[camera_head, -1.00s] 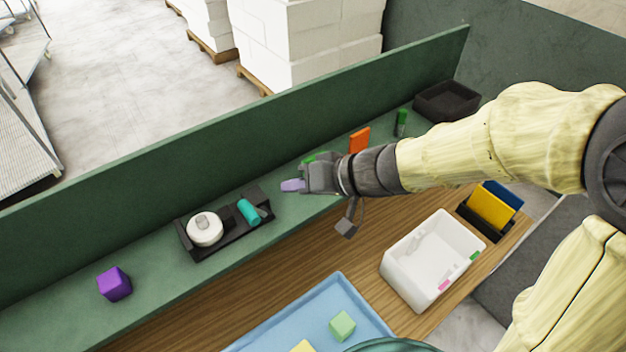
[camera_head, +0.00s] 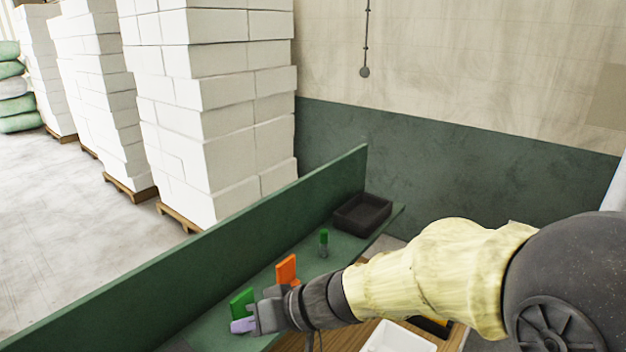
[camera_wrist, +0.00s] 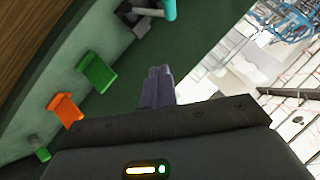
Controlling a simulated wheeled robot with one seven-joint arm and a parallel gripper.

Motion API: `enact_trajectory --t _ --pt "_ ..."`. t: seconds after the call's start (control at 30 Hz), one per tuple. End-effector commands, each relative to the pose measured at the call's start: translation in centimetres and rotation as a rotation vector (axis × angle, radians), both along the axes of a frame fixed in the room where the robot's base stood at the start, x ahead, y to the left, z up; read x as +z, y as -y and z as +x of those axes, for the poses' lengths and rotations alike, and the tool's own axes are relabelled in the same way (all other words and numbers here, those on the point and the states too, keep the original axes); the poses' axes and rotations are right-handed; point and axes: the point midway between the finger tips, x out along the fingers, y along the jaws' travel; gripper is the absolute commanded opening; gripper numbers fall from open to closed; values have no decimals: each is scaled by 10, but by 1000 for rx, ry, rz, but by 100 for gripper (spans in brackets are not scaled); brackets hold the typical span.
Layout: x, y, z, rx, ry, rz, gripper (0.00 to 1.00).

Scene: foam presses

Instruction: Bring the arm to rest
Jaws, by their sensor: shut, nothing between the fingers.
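My gripper (camera_head: 241,326) is at the lower middle of the head view, its lilac fingers together and empty. It is over the green shelf, beside an upright green card (camera_head: 241,303). In the wrist view the shut fingers (camera_wrist: 158,86) point up the picture, with nothing between them. My arm stretches from the right edge of the head view down to the left. Whether the fingers touch the shelf cannot be told.
An orange card (camera_head: 286,269), a small green bottle-like object (camera_head: 323,243) and a black tray (camera_head: 362,214) stand along the shelf (camera_head: 215,335). A green panel (camera_head: 200,287) backs it. A white bin (camera_head: 398,338) is partly cut off below. A teal cylinder (camera_wrist: 169,9) shows in the wrist view.

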Motion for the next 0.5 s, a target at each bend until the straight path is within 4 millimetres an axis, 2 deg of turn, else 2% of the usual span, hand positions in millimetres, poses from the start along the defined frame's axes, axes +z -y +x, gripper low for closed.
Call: enact_trajectory --t 0.03,0.17,0.3,0.4,0.5 --pt "-13 7 10 -44 30 -7 0" --pt "-39 35 47 -206 143 -56 0" --pt "-74 84 80 -391 235 -174 0" --pt "-101 124 93 -506 262 -283 0" --pt "-131 165 95 -601 254 -405 0"
